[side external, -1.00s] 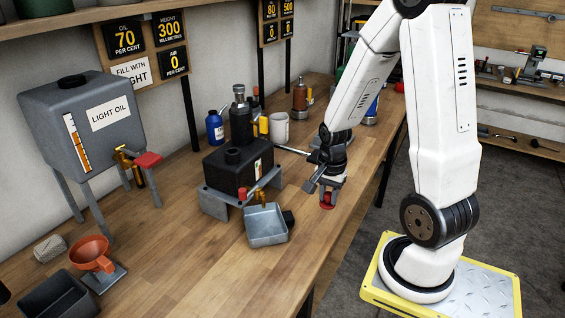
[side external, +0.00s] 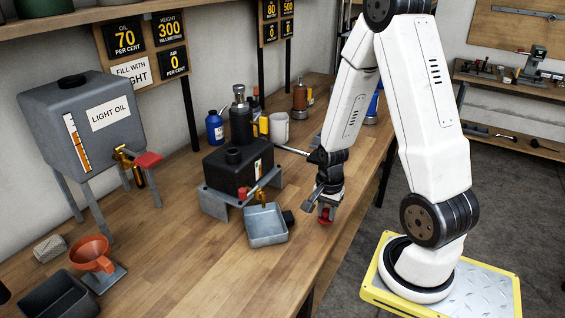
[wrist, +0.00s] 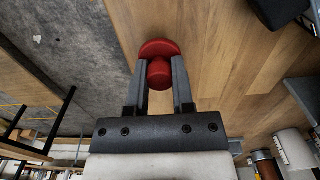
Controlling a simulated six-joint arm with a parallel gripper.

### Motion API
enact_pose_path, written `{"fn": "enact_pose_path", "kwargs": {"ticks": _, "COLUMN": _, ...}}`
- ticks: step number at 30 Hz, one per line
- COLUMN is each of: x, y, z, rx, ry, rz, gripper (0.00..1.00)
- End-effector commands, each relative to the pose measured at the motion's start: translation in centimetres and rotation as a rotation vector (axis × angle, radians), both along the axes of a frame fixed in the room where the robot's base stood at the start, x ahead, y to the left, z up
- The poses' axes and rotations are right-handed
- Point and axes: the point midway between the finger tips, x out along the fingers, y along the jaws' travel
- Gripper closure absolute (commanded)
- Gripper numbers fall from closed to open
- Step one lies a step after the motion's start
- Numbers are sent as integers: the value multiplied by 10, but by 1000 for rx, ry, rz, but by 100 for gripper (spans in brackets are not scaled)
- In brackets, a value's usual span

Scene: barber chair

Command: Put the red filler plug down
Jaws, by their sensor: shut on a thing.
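The red filler plug (side external: 326,221) has a wide flange and a round knob. It is low over the wooden bench, near its front edge; I cannot tell whether it touches the wood. My gripper (side external: 326,209) points down and is shut on the plug's knob. In the wrist view the plug (wrist: 158,48) sits between the fingertips, the flange beyond them. The black pump unit (side external: 239,168) stands to the left on a grey stand, its round top neck (side external: 233,156) showing.
A thin lever (side external: 291,150) reaches toward my wrist. Bare bench (side external: 200,262) lies toward the front left. A grey oil tank (side external: 80,115) stands far left.

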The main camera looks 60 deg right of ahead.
Motion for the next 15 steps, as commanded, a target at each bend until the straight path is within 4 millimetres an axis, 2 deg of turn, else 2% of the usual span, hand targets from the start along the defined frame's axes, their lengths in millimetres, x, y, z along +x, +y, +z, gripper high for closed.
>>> {"fn": "enact_pose_path", "kwargs": {"ticks": 6, "x": 0, "y": 0, "z": -16, "rx": 1, "ry": 2, "rz": 0, "gripper": 100}}
{"fn": "enact_pose_path", "kwargs": {"ticks": 15, "x": 0, "y": 0, "z": -18, "rx": -1, "ry": -1, "rz": 0, "gripper": 100}}
